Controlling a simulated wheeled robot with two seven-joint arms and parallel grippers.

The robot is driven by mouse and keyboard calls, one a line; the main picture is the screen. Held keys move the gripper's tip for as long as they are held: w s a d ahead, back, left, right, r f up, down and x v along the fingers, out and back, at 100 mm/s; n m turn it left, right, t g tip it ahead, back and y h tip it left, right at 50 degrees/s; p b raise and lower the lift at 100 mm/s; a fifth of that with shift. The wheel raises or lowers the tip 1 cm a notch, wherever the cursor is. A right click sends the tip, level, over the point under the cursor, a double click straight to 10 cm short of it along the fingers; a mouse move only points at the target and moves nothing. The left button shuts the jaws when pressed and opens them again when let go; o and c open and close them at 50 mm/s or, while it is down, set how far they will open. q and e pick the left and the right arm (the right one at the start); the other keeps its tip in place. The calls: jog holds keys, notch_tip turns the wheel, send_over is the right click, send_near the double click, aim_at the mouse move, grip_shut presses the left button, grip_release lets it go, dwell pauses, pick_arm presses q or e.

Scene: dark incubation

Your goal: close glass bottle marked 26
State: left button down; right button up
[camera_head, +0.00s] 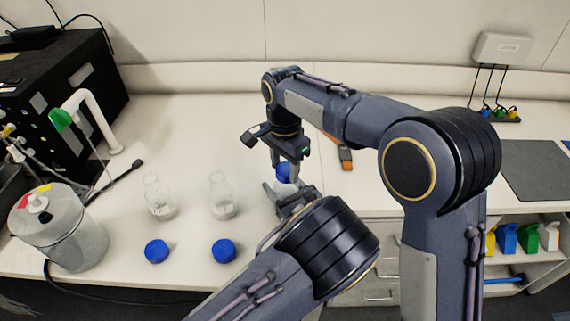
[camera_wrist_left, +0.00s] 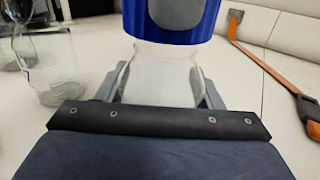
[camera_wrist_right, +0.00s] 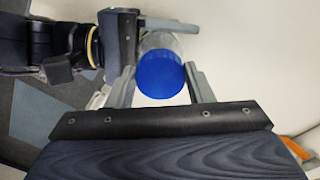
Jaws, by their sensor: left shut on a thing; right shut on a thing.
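A clear glass bottle (camera_wrist_left: 160,80) stands between the fingers of my left gripper (camera_wrist_left: 162,78), which is shut on its body. A blue cap (camera_wrist_left: 205,14) sits at the bottle's mouth, with a grey finger in front of it. My right gripper (camera_wrist_right: 160,74) is shut on this cap, which also shows in the right wrist view (camera_wrist_right: 160,78) over the bottle. In the head view the cap (camera_head: 283,172) shows small between the two grippers. I cannot tell whether it is screwed down. No number 26 is readable.
Two open glass bottles (camera_head: 159,198) (camera_head: 223,200) stand on the white bench, with two blue caps (camera_head: 156,251) (camera_head: 223,250) before them. A clear canister (camera_head: 70,238) and a black box (camera_head: 75,75) stand left. An orange-handled tool (camera_head: 346,158) lies behind.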

jog(key=shift+m, duration=0.4)
jog(key=o, duration=0.9)
jog(key=shift+o, duration=0.2)
jog(key=shift+r, duration=2.3)
jog(key=shift+c, duration=0.4)
